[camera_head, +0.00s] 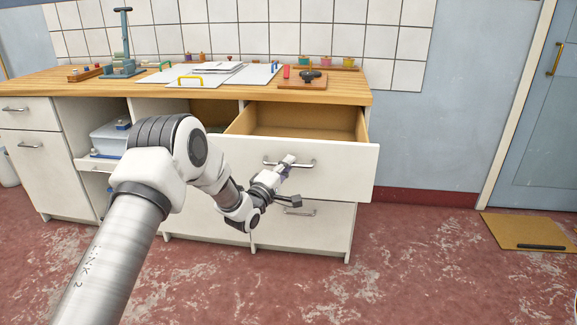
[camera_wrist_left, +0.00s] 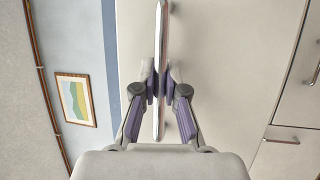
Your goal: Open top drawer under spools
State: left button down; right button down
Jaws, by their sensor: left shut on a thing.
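The top drawer (camera_head: 345,167) under the spools is pulled well out of the cabinet, and its wooden inside (camera_head: 300,120) looks empty. Its front carries a silver bar handle (camera_head: 307,165). My left gripper (camera_head: 288,163) is at this handle. In the left wrist view the two fingers (camera_wrist_left: 160,84) are shut on the handle bar (camera_wrist_left: 160,30), one on each side. The spools (camera_head: 325,60) stand in a row at the back of the counter above the drawer. My right gripper is not in view.
A lower drawer with its own handle (camera_head: 300,211) is closed below. The floor (camera_head: 430,265) to the right is clear up to a mat (camera_head: 525,232) by the blue door.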

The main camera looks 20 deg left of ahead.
pick_arm(q)
jog(key=shift+s+d, duration=0.1)
jog(key=shift+s, duration=0.3)
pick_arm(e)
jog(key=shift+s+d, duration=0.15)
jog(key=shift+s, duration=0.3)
pick_arm(q)
jog(key=c, duration=1.5)
grip_release()
jog(key=v, duration=1.2)
jog(key=shift+f, duration=0.1)
